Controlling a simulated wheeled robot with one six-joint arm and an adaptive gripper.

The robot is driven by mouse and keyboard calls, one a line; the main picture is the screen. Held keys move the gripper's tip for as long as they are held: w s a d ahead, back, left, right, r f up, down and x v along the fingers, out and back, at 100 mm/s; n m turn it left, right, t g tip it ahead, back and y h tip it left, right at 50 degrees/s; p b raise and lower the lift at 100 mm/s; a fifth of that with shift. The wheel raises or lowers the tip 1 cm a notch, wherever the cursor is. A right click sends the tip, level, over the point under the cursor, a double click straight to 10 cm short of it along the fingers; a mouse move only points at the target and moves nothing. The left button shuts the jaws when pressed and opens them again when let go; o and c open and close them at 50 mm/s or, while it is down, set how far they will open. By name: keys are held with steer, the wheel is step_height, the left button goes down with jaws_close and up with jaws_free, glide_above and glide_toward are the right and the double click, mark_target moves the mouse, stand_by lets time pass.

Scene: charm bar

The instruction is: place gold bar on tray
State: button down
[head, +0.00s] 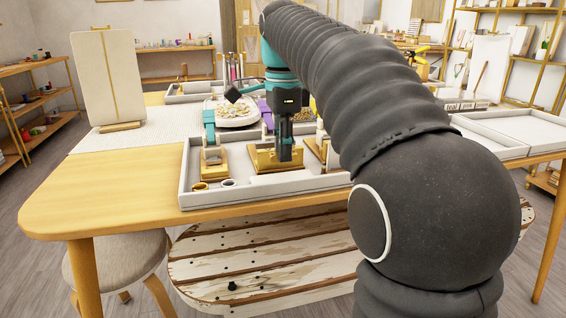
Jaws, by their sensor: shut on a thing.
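A white tray (265,193) with low walls lies on the wooden table and holds several gold pieces. My gripper (285,156) points down over the middle of the tray. It is shut on a gold bar (264,160), which shows beside and below the dark fingers. The bar looks to be low in the tray, but I cannot tell whether it touches the tray floor. The fingers hide part of the bar.
Another gold stand (321,148) is close on the right. A white plate (236,112) lies behind.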

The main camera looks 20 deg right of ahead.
steer(key=shift+f+b, duration=0.35)
steer(key=shift+f, duration=1.4)
steer(key=shift+f, duration=0.15)
steer(key=c, duration=1.3)
jaws_free()
steer(key=shift+r+p, duration=0.5)
steer(key=shift+r, duration=3.4)
